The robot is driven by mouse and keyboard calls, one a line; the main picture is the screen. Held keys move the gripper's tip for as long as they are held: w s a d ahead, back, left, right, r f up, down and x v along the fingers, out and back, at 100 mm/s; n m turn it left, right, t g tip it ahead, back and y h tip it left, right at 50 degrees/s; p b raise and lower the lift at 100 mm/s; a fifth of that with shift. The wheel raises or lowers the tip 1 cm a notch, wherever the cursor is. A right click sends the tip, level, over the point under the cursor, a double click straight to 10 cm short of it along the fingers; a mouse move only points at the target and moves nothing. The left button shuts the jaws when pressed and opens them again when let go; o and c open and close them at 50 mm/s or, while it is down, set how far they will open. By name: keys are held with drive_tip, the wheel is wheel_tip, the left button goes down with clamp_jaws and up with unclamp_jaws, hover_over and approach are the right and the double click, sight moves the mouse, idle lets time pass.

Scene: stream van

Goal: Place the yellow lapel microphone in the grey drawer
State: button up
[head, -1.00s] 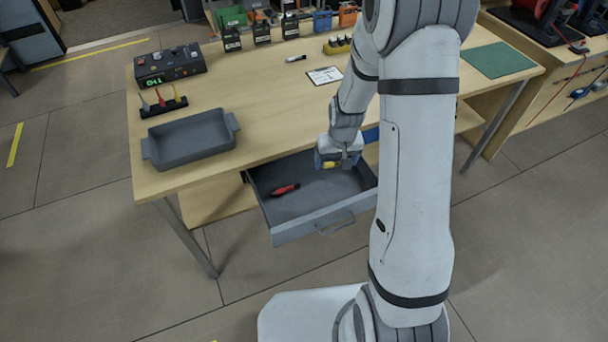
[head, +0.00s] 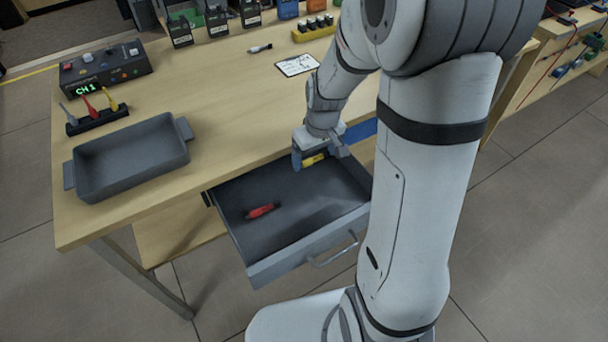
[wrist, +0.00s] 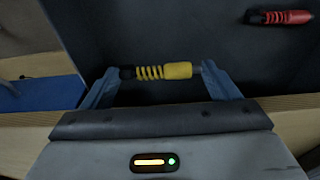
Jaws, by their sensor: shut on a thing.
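My gripper (head: 318,158) is over the back part of the open grey drawer (head: 305,240), near the table's front edge. It is shut on the yellow lapel microphone (head: 313,159). In the wrist view the microphone (wrist: 165,72) lies crosswise between the two fingers (wrist: 168,85), with a black end and a coiled part at left. The drawer's dark floor shows beyond it. A red microphone-like item (head: 263,210) lies on the drawer floor, also at the upper right of the wrist view (wrist: 280,17). The gap between the yellow microphone and the drawer floor is hard to judge.
A grey tray (head: 80,190) stands empty on the table (head: 215,130), left of the drawer. A black holder (head: 98,121) with several coloured plugs and a control box (head: 105,70) showing CH 1 are behind it. A white card (head: 297,65) lies near the arm.

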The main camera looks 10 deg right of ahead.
sight(313, 176)
drive_tip(key=shift+f+b, duration=0.45)
drive_tip(key=shift+f, duration=2.35)
drive_tip(key=shift+f, duration=0.2)
drive_tip(key=o, duration=0.9)
drive_tip(key=shift+c, duration=0.2)
drive_tip(key=shift+r, duration=0.15)
